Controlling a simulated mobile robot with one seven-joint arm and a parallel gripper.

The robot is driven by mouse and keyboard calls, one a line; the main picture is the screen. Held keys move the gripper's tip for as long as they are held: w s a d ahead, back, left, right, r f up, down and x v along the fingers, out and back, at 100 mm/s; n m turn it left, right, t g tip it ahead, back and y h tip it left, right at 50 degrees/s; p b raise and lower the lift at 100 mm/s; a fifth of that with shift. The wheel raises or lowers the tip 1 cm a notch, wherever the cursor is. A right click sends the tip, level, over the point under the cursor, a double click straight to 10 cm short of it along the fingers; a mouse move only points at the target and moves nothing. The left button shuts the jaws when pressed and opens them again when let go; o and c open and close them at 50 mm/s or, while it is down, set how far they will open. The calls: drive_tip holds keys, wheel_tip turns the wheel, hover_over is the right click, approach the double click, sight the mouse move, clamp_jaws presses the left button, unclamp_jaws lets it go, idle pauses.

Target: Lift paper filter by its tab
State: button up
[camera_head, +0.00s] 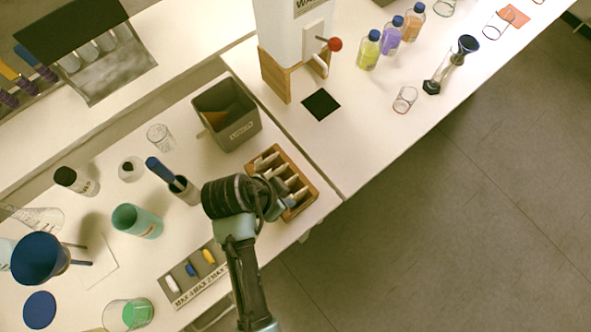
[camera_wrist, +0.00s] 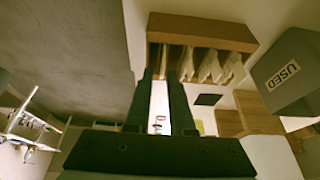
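A wooden rack (camera_head: 312,186) with several slots holds pale paper filters (camera_head: 279,171) standing upright. In the wrist view the rack (camera_wrist: 203,27) is at the top, with its filters (camera_wrist: 209,66) side by side in the slots. My gripper (camera_wrist: 161,76) points at the rack's left end in that view, its fingers apart with a clear gap between them. A pale filter edge (camera_wrist: 174,58) shows just past the fingertips; I cannot tell whether they touch it.
A grey bin marked USED (camera_head: 243,132) stands beside the rack, with a brown piece inside. A cup with a blue-handled tool (camera_head: 187,190), a teal beaker (camera_head: 138,221) and a labelled tray (camera_head: 193,280) stand to the left. The table edge is close on the right.

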sight(290, 197)
drive_tip(key=shift+w+p+x, duration=0.1)
drive_tip(key=shift+p+x, duration=0.1)
drive_tip(key=shift+x, duration=1.1)
drive_tip(key=shift+w+p+x, duration=0.15)
drive_tip(key=shift+x, duration=1.15)
drive_tip(key=shift+a, duration=0.15)
clamp_jaws()
